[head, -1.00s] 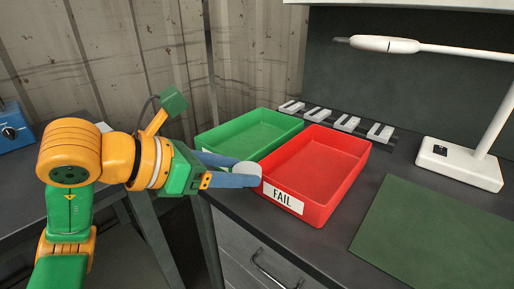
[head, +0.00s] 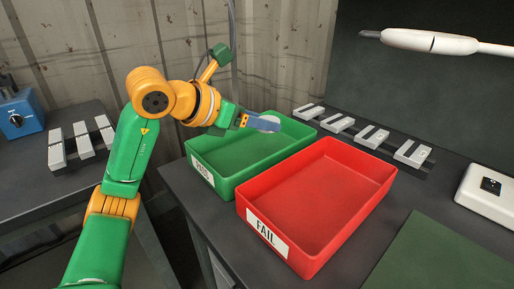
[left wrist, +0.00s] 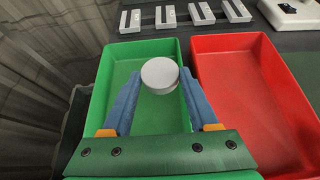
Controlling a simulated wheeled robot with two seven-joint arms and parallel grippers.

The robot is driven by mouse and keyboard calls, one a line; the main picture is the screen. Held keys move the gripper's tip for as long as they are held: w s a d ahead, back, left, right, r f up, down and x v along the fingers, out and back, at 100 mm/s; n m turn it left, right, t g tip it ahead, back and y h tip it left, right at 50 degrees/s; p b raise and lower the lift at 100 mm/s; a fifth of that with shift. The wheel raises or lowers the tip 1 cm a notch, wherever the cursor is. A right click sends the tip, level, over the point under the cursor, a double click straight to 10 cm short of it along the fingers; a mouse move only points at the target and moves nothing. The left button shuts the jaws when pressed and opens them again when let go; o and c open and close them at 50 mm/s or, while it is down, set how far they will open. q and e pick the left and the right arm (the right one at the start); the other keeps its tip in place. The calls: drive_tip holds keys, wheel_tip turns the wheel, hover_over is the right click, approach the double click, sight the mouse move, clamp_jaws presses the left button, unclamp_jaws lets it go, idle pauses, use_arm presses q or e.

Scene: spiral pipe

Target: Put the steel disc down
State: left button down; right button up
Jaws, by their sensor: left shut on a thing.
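The steel disc (left wrist: 160,74) is a pale grey round piece, held between the blue fingertips of my left gripper (left wrist: 158,84). In the head view the disc (head: 271,117) shows partly behind the fingers of the left gripper (head: 268,122). The gripper is shut on it and holds it above the green tray (head: 226,192). In the left wrist view the disc is over the far half of the green tray (left wrist: 103,80). The red tray (head: 312,268), labelled FAIL, stands to its right. My right gripper is not in view.
Several slotted grey blocks on a dark strip (head: 371,137) stand behind the trays. A white lamp (head: 430,41) reaches in from the right, with its base (head: 488,190) on the bench. A green mat (head: 432,255) lies at front right. Both trays look empty.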

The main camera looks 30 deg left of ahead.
use_arm(q)
drive_tip(key=w+a+f, duration=0.2)
drive_tip(key=f, duration=0.1)
drive_tip(key=w+f+b, duration=0.1)
drive_tip(key=f, duration=0.1)
drive_tip(key=shift+w+a+f, duration=0.15)
drive_tip(key=shift+w+a, duration=0.2)
drive_tip(key=shift+a, duration=0.05)
drive_tip(key=f, duration=0.2)
drive_tip(key=f+b, duration=0.1)
drive_tip(key=f, duration=0.1)
drive_tip(key=shift+w+a, duration=0.15)
drive_tip(key=shift+w, duration=0.15)
drive_tip(key=shift+r, duration=0.15)
drive_tip(key=shift+c, duration=0.8)
unclamp_jaws()
drive_tip(key=shift+s, duration=0.1)
